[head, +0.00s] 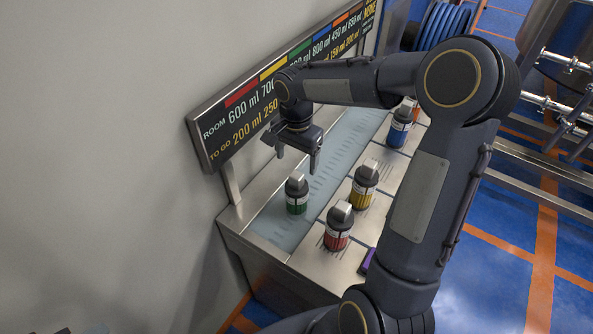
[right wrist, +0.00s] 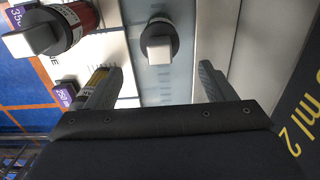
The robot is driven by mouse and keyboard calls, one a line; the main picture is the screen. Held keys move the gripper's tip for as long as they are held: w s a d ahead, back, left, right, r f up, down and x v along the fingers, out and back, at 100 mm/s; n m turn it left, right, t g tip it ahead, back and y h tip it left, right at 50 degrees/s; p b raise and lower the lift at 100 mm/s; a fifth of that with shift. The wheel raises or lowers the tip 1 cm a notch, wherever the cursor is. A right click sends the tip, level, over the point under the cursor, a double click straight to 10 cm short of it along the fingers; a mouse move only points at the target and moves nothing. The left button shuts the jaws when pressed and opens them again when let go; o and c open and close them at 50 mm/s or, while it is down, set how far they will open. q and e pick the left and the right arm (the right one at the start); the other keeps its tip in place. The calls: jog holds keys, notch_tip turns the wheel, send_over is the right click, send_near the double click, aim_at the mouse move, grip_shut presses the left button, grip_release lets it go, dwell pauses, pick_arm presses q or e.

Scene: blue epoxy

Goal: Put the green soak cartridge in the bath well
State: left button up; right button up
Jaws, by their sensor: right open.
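The green soak cartridge (head: 297,194) is dark with a green band and a grey cap. It stands upright in the bath well (head: 275,228), the long pale-blue strip along the bench's wall side. In the right wrist view the cartridge (right wrist: 160,42) shows from above, ahead of the fingers and roughly midway between them. My right gripper (head: 298,156) is open and empty, above and a little beyond the cartridge, not touching it. The open fingers also show in the right wrist view (right wrist: 158,74). My left gripper is not in view.
Red (head: 338,228), yellow (head: 363,187) and blue (head: 399,129) cartridges stand on the steel shelf right of the well, with an orange one (head: 411,106) partly hidden behind. A sign board (head: 240,115) rises along the wall side. The well's near end is clear.

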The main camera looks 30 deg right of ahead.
jog(key=shift+s+r, duration=0.1)
jog(key=shift+r, duration=0.7)
jog(key=s+a+r+n+t+y, duration=0.2)
jog(key=s+n, duration=0.3)
jog(key=s, duration=0.6)
jog(key=s+a+r+n+t+y, duration=0.1)
jog(key=s+a+r+n+t, duration=0.2)
jog(key=s, duration=0.7)
jog(key=shift+s+a+n+t+y, duration=0.35)
jog(key=shift+a+n, duration=0.6)
jog(key=shift+n, duration=0.55)
